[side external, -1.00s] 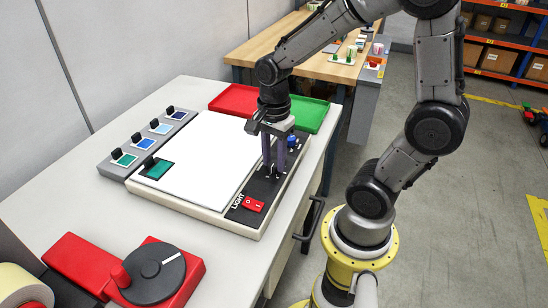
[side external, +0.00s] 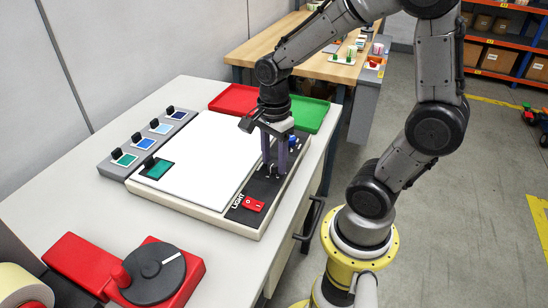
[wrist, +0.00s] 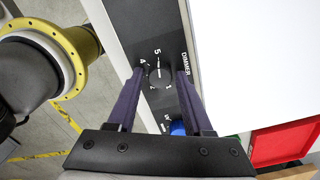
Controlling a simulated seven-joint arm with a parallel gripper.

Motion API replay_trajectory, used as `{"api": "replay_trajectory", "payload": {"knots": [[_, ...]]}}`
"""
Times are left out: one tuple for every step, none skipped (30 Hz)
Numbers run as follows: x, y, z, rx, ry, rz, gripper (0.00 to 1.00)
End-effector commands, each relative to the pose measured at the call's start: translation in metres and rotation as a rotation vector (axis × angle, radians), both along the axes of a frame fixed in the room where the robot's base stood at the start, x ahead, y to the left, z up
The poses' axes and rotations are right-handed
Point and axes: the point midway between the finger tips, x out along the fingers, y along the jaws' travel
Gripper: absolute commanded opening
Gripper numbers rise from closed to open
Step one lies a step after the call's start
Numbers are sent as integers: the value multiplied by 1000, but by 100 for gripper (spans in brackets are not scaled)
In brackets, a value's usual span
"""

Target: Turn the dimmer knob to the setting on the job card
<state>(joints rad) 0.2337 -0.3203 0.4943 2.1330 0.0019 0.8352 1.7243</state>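The dimmer knob (wrist: 158,73) is a small dark round knob with a white pointer line. It sits on a black strip marked DIMMER, with the numbers 1, 2, 4 and 5 legible around it. In the wrist view the pointer lies roughly toward the 5, but the exact setting is hard to read. My gripper (wrist: 160,74) is open, with one purple finger on each side of the knob and gaps seeming to show. In the side view my gripper (side external: 273,170) points down at the strip and hides most of the knob. I cannot make out a job card with a readable setting.
The strip borders a white light panel (side external: 205,150) carrying a green card (side external: 157,169). A red LIGHT switch (side external: 253,204) is at the strip's near end; a blue knob (wrist: 177,128) is beyond the dimmer. Red (side external: 232,98) and green (side external: 312,116) trays stand behind.

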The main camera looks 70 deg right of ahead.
Motion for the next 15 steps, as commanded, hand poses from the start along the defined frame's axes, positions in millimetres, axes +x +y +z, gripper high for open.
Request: {"api": "replay_trajectory", "payload": {"knots": [[0, 0, 0, 0, 0, 1, 62], [0, 0, 0, 0, 0, 1, 67], [0, 0, 0, -1, 0, 1, 67], [0, 0, 0, -1, -1, 2, 67], [0, 0, 0, -1, -1, 2, 67], [0, 0, 0, -1, -1, 2, 67], [0, 0, 0, -1, -1, 2, 67], [0, 0, 0, -1, -1, 2, 67], [0, 0, 0, -1, -1, 2, 67], [0, 0, 0, -1, -1, 2, 67], [0, 0, 1, -1, -1, 2, 67], [0, 0, 2, -2, -1, 3, 67], [1, -1, 4, -2, -2, 3, 67], [1, -1, 7, -2, -3, 3, 67], [1, -1, 11, -3, -4, 3, 67]]}}
